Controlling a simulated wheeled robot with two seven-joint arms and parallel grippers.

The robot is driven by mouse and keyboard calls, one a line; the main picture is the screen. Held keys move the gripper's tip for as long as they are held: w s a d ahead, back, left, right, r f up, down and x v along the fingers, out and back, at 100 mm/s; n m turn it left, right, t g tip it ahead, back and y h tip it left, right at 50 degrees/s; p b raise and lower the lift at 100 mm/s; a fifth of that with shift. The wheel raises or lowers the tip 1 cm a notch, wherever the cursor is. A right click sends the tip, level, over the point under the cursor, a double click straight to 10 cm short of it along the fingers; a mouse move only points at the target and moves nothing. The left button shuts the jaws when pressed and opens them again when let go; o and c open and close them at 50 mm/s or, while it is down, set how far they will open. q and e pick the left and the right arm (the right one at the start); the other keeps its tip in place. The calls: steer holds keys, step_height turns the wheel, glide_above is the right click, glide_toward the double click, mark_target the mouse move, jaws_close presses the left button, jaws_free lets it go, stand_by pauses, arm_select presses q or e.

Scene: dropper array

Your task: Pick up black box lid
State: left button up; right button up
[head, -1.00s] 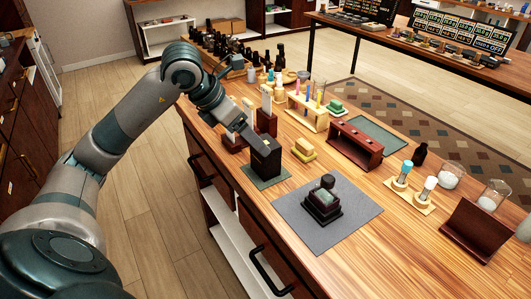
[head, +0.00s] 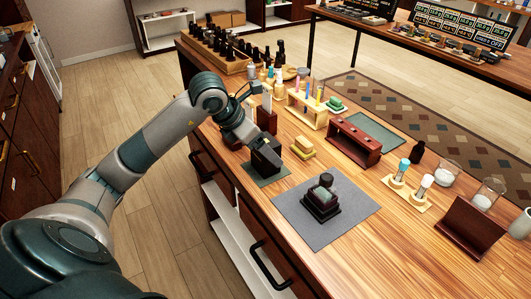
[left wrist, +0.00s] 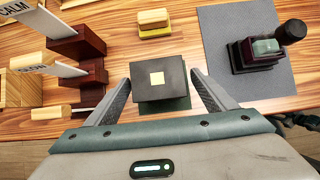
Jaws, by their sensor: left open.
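The black box (head: 268,168) stands on a small green mat near the left edge of the wooden table. Its lid is the flat dark top with a small pale square in the middle, clear in the left wrist view (left wrist: 172,92). My left gripper (head: 258,148) is right over the box and partly hides its top in the head view. In the left wrist view my left gripper (left wrist: 160,86) is open, with one finger on each side of the lid and a gap at each side. My right gripper is not in view.
A dark stand with a label card (left wrist: 85,42) is left of the box. Yellow blocks (head: 302,148) lie behind it. A grey mat (head: 350,223) with a dark stamp-like object (head: 321,205) is to the right. Test-tube racks stand farther back.

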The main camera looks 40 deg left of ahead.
arm_select(q)
steer(key=shift+w+d+f, duration=0.1)
steer(key=shift+w+f, duration=0.05)
steer(key=p+x, duration=0.2)
steer(key=x, duration=0.1)
steer(key=shift+w+f, duration=0.25)
steer(key=shift+w, duration=0.05)
steer(key=shift+w+d+f, duration=0.1)
steer(key=shift+w+f, duration=0.05)
steer(key=shift+f, duration=0.25)
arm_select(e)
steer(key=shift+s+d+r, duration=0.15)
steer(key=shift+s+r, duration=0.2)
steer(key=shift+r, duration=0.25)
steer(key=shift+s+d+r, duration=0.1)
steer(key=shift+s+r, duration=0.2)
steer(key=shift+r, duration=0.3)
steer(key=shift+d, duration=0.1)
arm_select(q)
steer(key=shift+c, duration=0.3)
steer(key=c, duration=1)
steer(key=shift+c, duration=0.2)
steer(key=shift+r, duration=0.2)
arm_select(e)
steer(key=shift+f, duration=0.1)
